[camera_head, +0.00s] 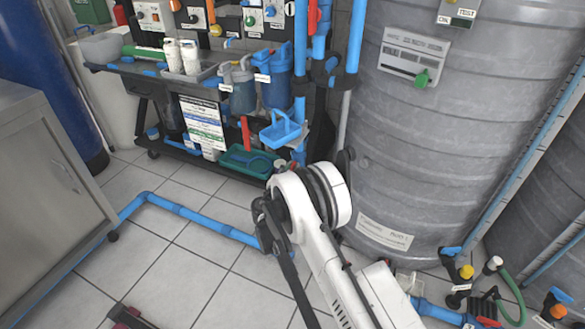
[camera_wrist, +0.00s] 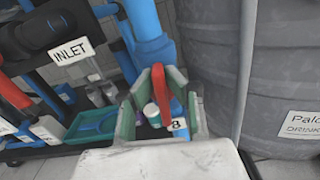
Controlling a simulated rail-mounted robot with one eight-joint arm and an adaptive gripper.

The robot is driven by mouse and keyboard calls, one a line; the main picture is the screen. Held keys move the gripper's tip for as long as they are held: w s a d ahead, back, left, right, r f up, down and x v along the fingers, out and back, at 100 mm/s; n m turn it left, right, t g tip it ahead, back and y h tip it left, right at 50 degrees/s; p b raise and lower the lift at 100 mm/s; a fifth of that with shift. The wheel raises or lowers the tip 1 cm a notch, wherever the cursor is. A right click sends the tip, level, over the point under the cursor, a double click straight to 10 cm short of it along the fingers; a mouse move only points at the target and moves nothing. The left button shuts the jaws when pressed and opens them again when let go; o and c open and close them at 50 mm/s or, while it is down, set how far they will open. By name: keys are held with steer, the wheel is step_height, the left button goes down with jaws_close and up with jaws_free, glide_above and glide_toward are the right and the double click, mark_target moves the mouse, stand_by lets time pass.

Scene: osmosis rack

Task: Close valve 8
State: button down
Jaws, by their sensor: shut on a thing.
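In the wrist view, the red handle of valve 8 (camera_wrist: 159,92) stands between the two grey-green fingers of my gripper (camera_wrist: 161,84). The gripper is shut on this handle. A white label reading 8 (camera_wrist: 179,125) shows just below the handle, beside a blue pipe (camera_wrist: 148,35). The handle's lower part and the valve body are partly hidden by the fingers and the wrist. In the head view, my white arm reaches toward the pipes left of the grey tank, and its own links hide the fingers and valve 8.
A large grey tank (camera_head: 450,130) stands close on the right. A rack (camera_head: 120,68) with blue filter housings (camera_head: 277,82) is at the back left. A blue pipe (camera_head: 190,213) runs along the tiled floor past a grey cabinet (camera_head: 45,185).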

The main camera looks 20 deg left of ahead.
steer(key=m, duration=0.4)
steer(key=d+f+m, duration=0.1)
steer(key=m, duration=0.8)
steer(key=shift+s+d+f, duration=0.1)
steer(key=shift+d+f, duration=0.15)
steer(key=shift+d, duration=0.15)
steer(key=shift+f+m, duration=0.15)
steer(key=shift+m, duration=0.75)
steer(key=shift+f+m, duration=0.15)
steer(key=shift+m, duration=0.75)
steer(key=c, duration=1.8)
jaws_free()
steer(key=s, duration=0.8)
steer(key=s+a, duration=0.1)
steer(key=s, duration=0.3)
